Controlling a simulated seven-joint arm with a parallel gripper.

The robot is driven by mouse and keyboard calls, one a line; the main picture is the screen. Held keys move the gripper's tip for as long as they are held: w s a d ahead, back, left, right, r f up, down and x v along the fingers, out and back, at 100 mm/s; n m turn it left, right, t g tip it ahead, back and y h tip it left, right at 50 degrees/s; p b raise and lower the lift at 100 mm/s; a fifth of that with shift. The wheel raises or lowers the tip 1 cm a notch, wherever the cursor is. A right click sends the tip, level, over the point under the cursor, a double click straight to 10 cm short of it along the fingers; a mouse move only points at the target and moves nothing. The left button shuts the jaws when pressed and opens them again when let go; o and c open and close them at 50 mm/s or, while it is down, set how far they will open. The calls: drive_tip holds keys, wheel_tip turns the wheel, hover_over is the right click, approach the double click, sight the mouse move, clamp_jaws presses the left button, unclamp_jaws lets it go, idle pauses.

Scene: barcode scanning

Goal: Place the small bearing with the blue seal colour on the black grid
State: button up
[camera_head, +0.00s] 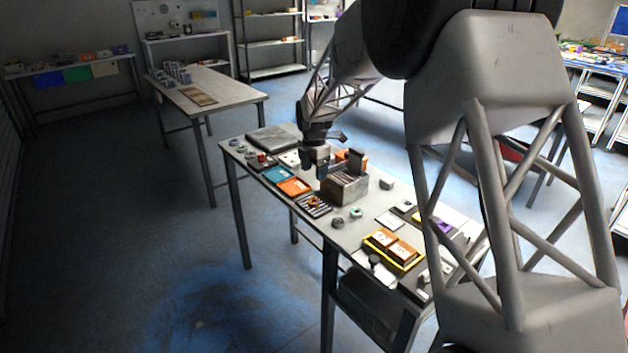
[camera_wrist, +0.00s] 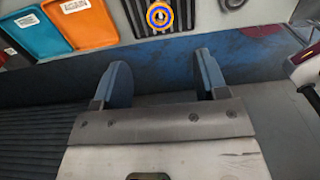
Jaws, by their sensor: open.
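My gripper (camera_head: 314,168) is over the middle of the table in the head view. In the wrist view its two fingers (camera_wrist: 161,78) stand wide apart with nothing between them. A small round piece (camera_wrist: 159,15) with a blue ring and a yellow-orange rim shows past the fingertips, near the table edge. It looks like a bearing, and it is apart from the fingers. The black grid (camera_head: 313,206) lies flat on the table in the head view, beside the orange tray, with small pieces on it. I cannot make out a blue seal in the head view.
The teal tray (camera_head: 277,174) and orange tray (camera_head: 294,187) lie left of the grid. A yellow-edged tray (camera_head: 393,249) is farther right.

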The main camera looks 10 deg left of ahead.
drive_tip(key=shift+r, duration=0.7)
idle(0.4)
drive_tip(key=s+d+r+m+t, duration=0.1)
drive_tip(key=s+d+r+m, duration=0.55)
drive_tip(key=s+d, duration=0.35)
drive_tip(key=s+d+r+m, duration=0.6)
drive_tip(key=s+d+r, duration=0.15)
drive_tip(key=s, duration=0.45)
drive_tip(key=s+d+f+m, duration=0.1)
drive_tip(key=s+d+m, duration=0.2)
drive_tip(key=s, duration=0.7)
drive_tip(key=s+d+f+m+t, duration=0.1)
drive_tip(key=s+d+m, duration=0.3)
drive_tip(key=s, duration=0.6)
drive_tip(key=s+d+m, duration=0.4)
drive_tip(key=s+m, duration=0.3)
drive_tip(key=s, duration=0.4)
drive_tip(key=shift+d+f+m+t, duration=0.25)
drive_tip(key=shift+f+m+t, duration=0.05)
drive_tip(key=shift+f+m, duration=0.1)
